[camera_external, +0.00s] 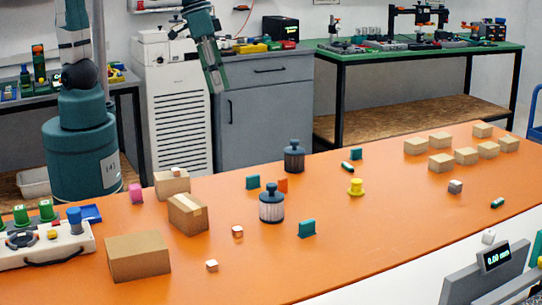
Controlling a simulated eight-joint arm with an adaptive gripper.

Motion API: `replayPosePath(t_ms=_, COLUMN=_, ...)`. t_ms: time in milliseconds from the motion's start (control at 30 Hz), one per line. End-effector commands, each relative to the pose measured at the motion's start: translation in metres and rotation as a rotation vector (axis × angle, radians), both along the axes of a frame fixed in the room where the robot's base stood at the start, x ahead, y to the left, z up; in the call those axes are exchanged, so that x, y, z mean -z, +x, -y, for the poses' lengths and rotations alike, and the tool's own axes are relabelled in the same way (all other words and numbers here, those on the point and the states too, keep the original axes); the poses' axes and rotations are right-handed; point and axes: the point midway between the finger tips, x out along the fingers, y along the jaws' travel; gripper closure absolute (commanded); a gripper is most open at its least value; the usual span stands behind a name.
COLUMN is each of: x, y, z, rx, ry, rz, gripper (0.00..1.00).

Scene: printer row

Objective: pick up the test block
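Several small cubes could be the test block, and I cannot tell which one is meant. A pale cube (237,231) with a reddish side and a similar pale cube (212,265) lie on the orange table (365,255). A grey cube (455,187) lies at the right. Another small pale cube (176,172) sits on a cardboard box. A white cube (488,237) is by the digital readout at the lower right. My gripper (219,88) hangs high, pointing down, behind the table's far edge in the picture and apart from every cube. Its finger gap is too small to judge.
Cardboard boxes (139,256) stand at the left, and several small cartons (441,163) at the right. Two dark-capped canisters (272,206), teal brackets (307,228) and a yellow part (356,187) occupy the middle. The front centre is clear.

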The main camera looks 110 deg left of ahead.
Motion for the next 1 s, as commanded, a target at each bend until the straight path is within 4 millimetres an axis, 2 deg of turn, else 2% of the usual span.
replayPosePath(t_ms=300, x=0.031, y=0.040, z=0.038, rx=-0.083, ry=-0.023, rz=-0.070, gripper=0.70)
replayPosePath(t_ms=567, x=0.061, y=0.067, z=0.070, rx=-0.154, ry=-0.033, rz=-0.125, gripper=0.70)
replayPosePath(t_ms=1000, x=0.126, y=0.107, z=0.128, rx=-0.279, ry=-0.035, rz=-0.215, gripper=0.70)
